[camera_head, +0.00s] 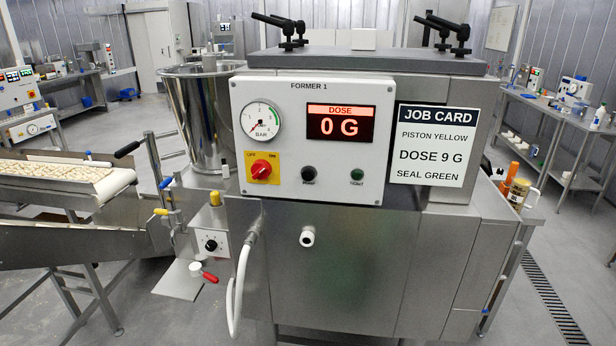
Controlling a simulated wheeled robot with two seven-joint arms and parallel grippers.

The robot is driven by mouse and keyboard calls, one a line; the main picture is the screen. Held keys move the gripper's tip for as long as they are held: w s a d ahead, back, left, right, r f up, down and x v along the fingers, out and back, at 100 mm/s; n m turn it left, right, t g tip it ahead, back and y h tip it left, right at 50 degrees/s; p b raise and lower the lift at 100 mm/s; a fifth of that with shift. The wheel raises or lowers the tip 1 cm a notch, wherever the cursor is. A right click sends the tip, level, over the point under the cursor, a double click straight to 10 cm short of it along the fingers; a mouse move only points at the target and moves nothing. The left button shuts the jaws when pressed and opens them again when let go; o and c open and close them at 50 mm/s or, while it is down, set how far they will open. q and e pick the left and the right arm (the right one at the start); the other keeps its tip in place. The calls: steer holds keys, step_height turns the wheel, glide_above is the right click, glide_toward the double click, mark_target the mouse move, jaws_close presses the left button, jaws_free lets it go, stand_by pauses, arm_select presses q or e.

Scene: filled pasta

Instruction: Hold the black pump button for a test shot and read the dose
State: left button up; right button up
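The black pump button (308,173) sits on the white control panel (290,88) of the former, left of a dark green button (357,174). Nothing touches it. The job card (432,144) on the right reads PISTON YELLOW, DOSE 9 G, SEAL GREEN. A pressure gauge (262,118) marked BAR and a red rotary switch (262,168) on a yellow plate are at the panel's left. Neither of my grippers shows in the head view.
A steel hopper (200,115) stands left of the panel. A white hose (242,275), a knob box (211,244) and a red-handled valve (203,272) stick out below. A conveyor (65,180) carries pasta at left. A side shelf with bottles (519,191) is at right.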

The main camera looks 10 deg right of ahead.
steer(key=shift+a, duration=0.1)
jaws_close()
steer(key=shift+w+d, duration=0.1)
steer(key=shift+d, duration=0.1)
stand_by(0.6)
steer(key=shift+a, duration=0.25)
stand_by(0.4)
